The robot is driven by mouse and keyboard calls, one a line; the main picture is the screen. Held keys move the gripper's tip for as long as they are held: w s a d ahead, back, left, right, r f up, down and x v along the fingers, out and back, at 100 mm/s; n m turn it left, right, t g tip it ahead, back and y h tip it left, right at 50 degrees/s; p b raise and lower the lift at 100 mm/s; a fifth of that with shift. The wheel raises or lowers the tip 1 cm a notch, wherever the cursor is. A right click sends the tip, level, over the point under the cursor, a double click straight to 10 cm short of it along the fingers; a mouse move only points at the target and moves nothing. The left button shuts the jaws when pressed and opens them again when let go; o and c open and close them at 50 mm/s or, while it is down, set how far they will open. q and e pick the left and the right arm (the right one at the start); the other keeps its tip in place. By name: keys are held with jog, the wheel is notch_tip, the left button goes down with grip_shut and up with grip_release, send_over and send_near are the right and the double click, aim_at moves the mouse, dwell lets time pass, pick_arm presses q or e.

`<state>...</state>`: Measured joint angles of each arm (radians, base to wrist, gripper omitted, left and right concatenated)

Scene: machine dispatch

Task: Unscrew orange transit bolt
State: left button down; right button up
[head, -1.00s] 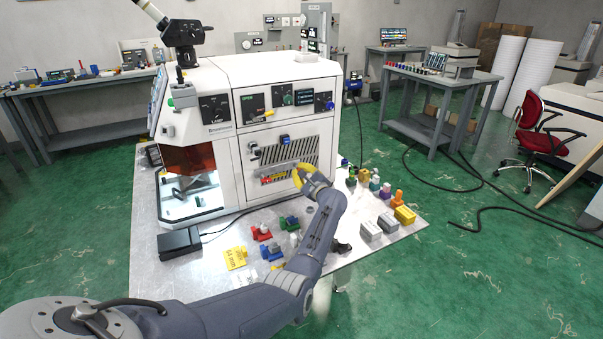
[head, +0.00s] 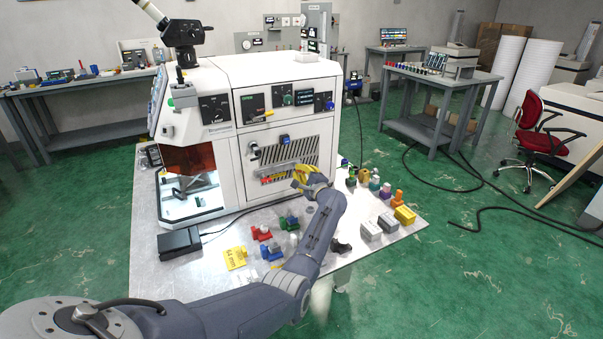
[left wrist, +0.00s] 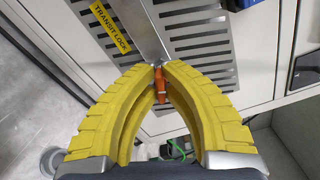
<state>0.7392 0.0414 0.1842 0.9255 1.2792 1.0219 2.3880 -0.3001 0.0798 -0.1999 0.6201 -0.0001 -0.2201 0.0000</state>
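The orange transit bolt (left wrist: 161,84) shows in the left wrist view between the tips of my left gripper (left wrist: 159,67). The yellow fingers converge on it from both sides and look closed around it. It sits at the end of a flat metal bar (left wrist: 142,30), in front of the slotted vent panel. A yellow "TRANSIT LOCK" label (left wrist: 109,27) is beside the bar. In the head view, my left gripper (head: 299,178) is at the lower right of the white machine's front (head: 228,160), and the bolt is hidden there. My right gripper is not in view.
Red, blue and green fixtures (head: 262,233), a yellow tag (head: 235,258) and a black pedal-like box (head: 180,243) lie on the metal table (head: 205,285). Grey blocks (head: 371,230) and several coloured pieces stand at its right. A black cable crosses the tabletop.

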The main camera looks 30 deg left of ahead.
aim_at(302, 172)
pick_arm(q)
jog(key=n, duration=0.4)
dwell(0.3)
jog(key=c, duration=1.5)
grip_release()
jog(key=shift+v, duration=2.05)
